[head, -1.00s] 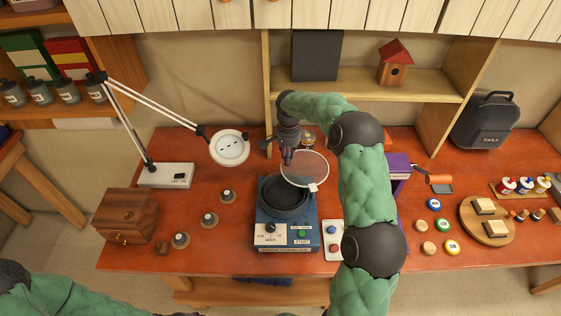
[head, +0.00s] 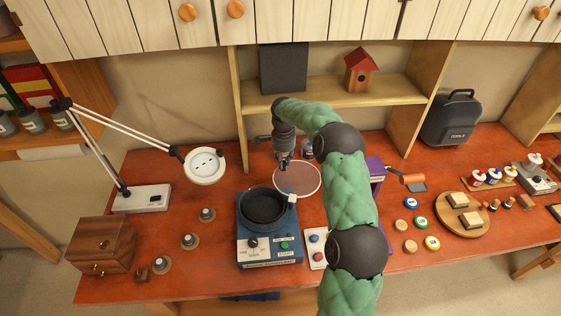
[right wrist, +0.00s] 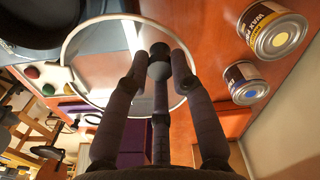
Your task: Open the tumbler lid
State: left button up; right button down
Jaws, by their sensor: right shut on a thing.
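The tumbler (head: 269,252) is a blue machine with a dark round bowl (head: 265,207), open at the top, at the middle front of the bench. Its lid (head: 302,182) is a clear disc with a pale rim, out to the back right of the bowl and joined near a white block (head: 292,198) at the bowl's edge. My right gripper (head: 283,164) is at the lid's far left part. In the right wrist view its fingers close around a dark knob (right wrist: 159,62) on the lid (right wrist: 100,50). My left gripper is out of view.
Wax tins (right wrist: 275,30) stand close to the right gripper. A lamp (head: 205,166) reaches in from the left. A button box (head: 315,246) sits right of the tumbler, and a purple thing (head: 376,170) stands behind my right arm.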

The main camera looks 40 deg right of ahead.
dwell(0.3)
jog(key=c, duration=1.1)
grip_release()
jog(key=shift+o, duration=0.2)
jog(key=shift+r, duration=0.15)
notch_tip(320, 180, up, 12)
